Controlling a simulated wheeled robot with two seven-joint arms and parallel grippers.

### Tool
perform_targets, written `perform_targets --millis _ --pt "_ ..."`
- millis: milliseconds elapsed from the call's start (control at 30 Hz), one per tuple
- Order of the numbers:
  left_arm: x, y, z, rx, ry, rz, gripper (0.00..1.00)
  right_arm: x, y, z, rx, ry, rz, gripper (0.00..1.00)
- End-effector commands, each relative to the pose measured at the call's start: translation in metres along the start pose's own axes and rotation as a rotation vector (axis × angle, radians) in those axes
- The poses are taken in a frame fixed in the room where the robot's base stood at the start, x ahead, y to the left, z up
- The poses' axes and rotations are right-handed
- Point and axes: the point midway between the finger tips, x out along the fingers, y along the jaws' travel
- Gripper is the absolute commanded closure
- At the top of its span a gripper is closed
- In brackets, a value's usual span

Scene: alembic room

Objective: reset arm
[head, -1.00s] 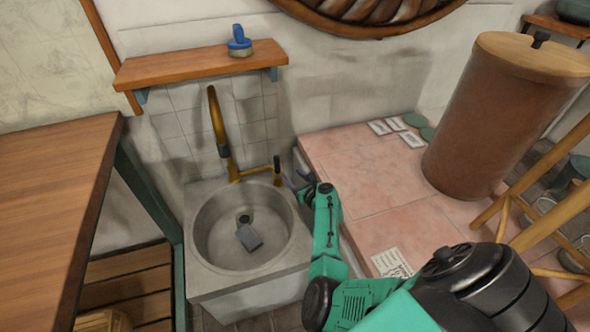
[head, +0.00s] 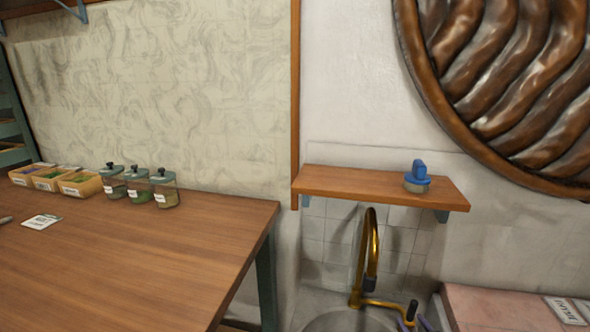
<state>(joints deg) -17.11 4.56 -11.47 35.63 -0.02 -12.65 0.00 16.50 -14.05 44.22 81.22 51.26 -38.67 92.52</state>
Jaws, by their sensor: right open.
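My left gripper is not in view.
A stone sink (head: 345,321) shows only its rim under the tap. A wooden wall shelf (head: 330,182) above holds a blue-topped item (head: 417,178). A wooden table (head: 130,255) at left bears several jars and small boxes. A pink counter (head: 490,308) is at lower right.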

Motion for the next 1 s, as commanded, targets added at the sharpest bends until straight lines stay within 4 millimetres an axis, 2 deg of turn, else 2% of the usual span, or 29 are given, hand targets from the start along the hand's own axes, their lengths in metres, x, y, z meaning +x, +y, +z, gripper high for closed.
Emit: perform_targets --millis 100,167,400,600,800,1000 --pt "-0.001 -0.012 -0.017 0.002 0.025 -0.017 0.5 -0.02 -0.002 -0.002 -0.345 0.05 0.086 0.39" --pt "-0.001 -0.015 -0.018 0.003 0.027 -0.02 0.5 -0.03 0.001 -0.003 -0.531 0.073 0.142 0.39" --pt "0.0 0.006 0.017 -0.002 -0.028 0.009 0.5 -0.085 0.03 -0.011 -1.356 0.137 0.468 0.39" --pt "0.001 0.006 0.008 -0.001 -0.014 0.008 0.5 -0.143 0.062 -0.021 -1.982 0.1 0.814 0.39" --pt "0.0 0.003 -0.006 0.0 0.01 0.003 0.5 -0.204 0.09 -0.024 -2.452 -0.036 1.158 0.39" --pt "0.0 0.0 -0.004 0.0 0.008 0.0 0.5 -0.26 0.108 -0.021 -2.752 -0.234 1.448 0.39"
